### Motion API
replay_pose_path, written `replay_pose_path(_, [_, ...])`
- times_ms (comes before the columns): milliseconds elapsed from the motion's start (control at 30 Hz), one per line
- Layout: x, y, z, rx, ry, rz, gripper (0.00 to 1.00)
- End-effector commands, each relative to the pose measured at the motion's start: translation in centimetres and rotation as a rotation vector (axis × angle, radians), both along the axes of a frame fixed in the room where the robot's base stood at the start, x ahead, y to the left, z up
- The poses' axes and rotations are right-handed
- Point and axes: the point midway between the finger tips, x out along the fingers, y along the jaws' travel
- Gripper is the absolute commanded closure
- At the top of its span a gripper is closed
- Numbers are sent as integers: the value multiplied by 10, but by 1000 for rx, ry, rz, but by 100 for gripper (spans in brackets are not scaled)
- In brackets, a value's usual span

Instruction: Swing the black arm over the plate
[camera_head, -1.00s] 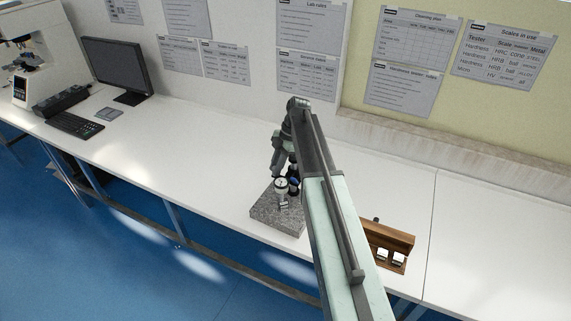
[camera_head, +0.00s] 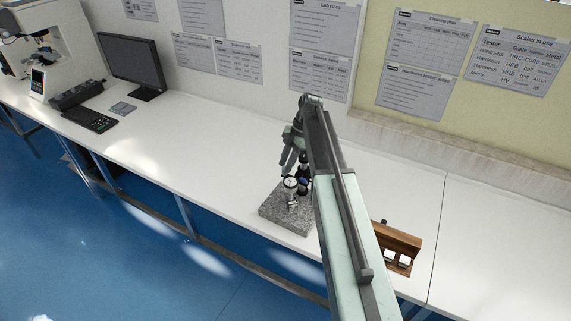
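A speckled grey granite plate (camera_head: 272,216) lies on the white bench near its front edge. A small stand with a round white-faced dial gauge (camera_head: 290,183) is on the plate, with dark and blue parts (camera_head: 304,183) beside the dial. The black arm cannot be told clearly from these dark parts, as my own arm covers the right of the stand. My gripper (camera_head: 286,163) points down just above and behind the dial. Its fingers are too small to tell whether they are open or touch the stand.
A wooden rack (camera_head: 400,238) with metal blocks stands right of my arm, partly hidden. A monitor (camera_head: 132,62), a keyboard (camera_head: 90,119) and a white tester (camera_head: 50,45) are at the left. The bench between the keyboard and plate is clear.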

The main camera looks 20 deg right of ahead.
Motion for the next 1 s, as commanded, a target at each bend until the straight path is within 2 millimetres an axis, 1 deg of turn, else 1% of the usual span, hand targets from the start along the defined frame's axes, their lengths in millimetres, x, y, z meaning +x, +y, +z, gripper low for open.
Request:
replay_pose_path(33, [1, -4, 18, 0, 0, -1, 71])
replay_pose_path(200, [4, -15, 48, 1, 1, -1, 71])
replay_pose_path(267, [5, -19, 54, 1, 1, -1, 71])
replay_pose_path(400, [5, -22, 55, 1, 2, 1, 71])
replay_pose_path(767, [5, -19, 53, 1, 2, 3, 71])
replay_pose_path(867, [7, -5, 45, 1, 1, 23, 71])
replay_pose_path(900, [7, 6, 39, 1, 2, 38, 71])
replay_pose_path(967, [-2, 28, 30, 0, 2, 66, 71])
replay_pose_path(1000, [-15, 44, 23, -9, 3, 87, 71])
